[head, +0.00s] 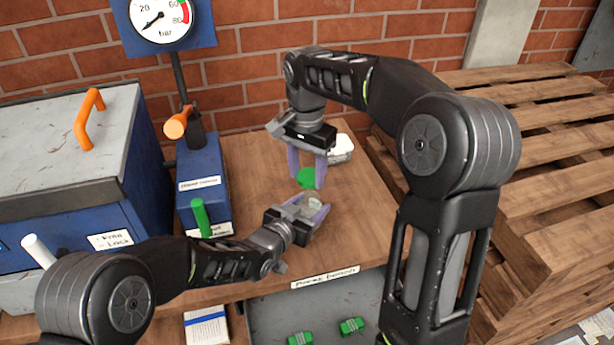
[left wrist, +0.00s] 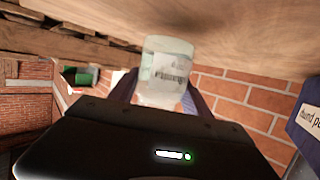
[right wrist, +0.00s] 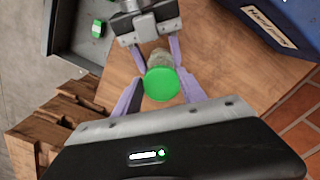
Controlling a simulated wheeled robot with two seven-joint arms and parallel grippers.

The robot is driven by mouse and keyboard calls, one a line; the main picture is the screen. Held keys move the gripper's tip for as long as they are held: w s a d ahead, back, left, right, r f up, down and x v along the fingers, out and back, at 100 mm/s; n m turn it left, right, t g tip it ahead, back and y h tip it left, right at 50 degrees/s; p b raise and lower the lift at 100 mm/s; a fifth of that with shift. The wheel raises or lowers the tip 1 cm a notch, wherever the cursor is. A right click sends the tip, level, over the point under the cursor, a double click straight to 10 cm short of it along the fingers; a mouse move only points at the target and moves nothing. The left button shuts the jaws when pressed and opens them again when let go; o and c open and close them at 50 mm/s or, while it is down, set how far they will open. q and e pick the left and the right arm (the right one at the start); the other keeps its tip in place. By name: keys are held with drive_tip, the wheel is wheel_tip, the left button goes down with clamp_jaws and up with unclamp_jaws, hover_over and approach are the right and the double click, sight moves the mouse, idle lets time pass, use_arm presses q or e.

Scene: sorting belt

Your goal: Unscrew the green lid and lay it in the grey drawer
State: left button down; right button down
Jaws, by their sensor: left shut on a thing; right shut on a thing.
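The green lid (head: 306,178) is between the fingers of my right gripper (head: 307,172), which is shut on it. The pale glass jar (head: 315,204) is between the fingers of my left gripper (head: 308,212), over the wooden bench. The lid is above the jar, with a small gap seeming to show between them in the head view. In the right wrist view the lid (right wrist: 160,85) partly covers the jar (right wrist: 158,57). In the left wrist view the labelled jar (left wrist: 166,70) shows without the lid. The grey drawer (head: 270,312) is open below the bench front.
Several small green objects, including one (head: 351,326), lie in the drawer. A blue gauge stand (head: 202,172) and a blue cabinet (head: 100,215) stand left of the arms. A white object (head: 341,146) sits behind my right gripper. Wooden pallets (head: 545,190) fill the right.

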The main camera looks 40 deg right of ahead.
use_arm(q)
drive_tip(key=shift+c, duration=2)
unclamp_jaws()
drive_tip(key=v, duration=1.2)
drive_tip(key=shift+r, duration=0.1)
